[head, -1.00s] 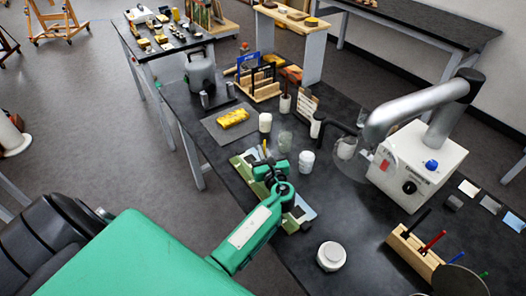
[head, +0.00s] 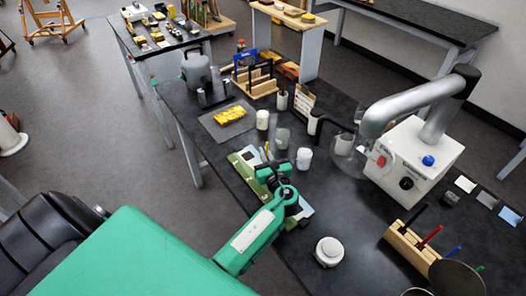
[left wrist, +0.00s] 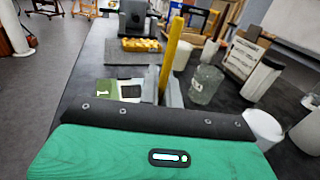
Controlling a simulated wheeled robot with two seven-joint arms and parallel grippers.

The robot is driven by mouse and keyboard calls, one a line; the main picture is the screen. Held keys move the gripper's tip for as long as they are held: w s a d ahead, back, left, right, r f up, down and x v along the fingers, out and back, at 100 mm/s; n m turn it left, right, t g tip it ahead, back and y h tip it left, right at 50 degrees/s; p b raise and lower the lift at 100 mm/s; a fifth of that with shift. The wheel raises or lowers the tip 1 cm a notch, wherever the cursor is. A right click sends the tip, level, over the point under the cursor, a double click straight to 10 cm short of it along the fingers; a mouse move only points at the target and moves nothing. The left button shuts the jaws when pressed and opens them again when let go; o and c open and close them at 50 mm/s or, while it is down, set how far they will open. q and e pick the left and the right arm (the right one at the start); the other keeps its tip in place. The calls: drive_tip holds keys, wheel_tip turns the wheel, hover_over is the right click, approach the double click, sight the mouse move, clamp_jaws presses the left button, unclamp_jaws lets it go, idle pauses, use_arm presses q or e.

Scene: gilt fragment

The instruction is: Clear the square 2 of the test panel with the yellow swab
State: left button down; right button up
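The test panel (head: 240,164) lies on the dark bench, a green and pale strip. My left gripper (head: 270,170) and its arm hide the panel's middle. In the left wrist view the panel (left wrist: 105,92) shows a green square marked 1 and a dark patch beside it. The yellow swab (left wrist: 170,52) stands nearly upright, slightly tilted, between the left gripper's fingers (left wrist: 160,92), which look shut on it. The swab's lower tip is hidden, so I cannot tell whether it touches the panel. Square 2 cannot be made out. My right gripper is out of view.
A yellow gilt piece (head: 230,114) lies on a grey mat (head: 212,129). A clear glass (head: 282,138) and white jars (head: 304,158) stand close beyond the panel. A white extractor box (head: 418,165), a round white pot (head: 329,252) and a wooden pen rack (head: 409,250) stand to the right.

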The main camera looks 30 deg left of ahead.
use_arm(q)
drive_tip(key=shift+w+a, duration=0.25)
drive_tip(key=shift+a, duration=0.35)
drive_tip(key=shift+w+a, duration=0.2)
drive_tip(key=shift+a, duration=0.4)
drive_tip(key=shift+s+d+p, duration=0.25)
drive_tip(key=shift+d, duration=0.35)
drive_tip(key=shift+s+d+p, duration=0.2)
drive_tip(key=shift+s+d, duration=0.05)
drive_tip(key=shift+d, duration=0.35)
drive_tip(key=shift+w+a, duration=0.1)
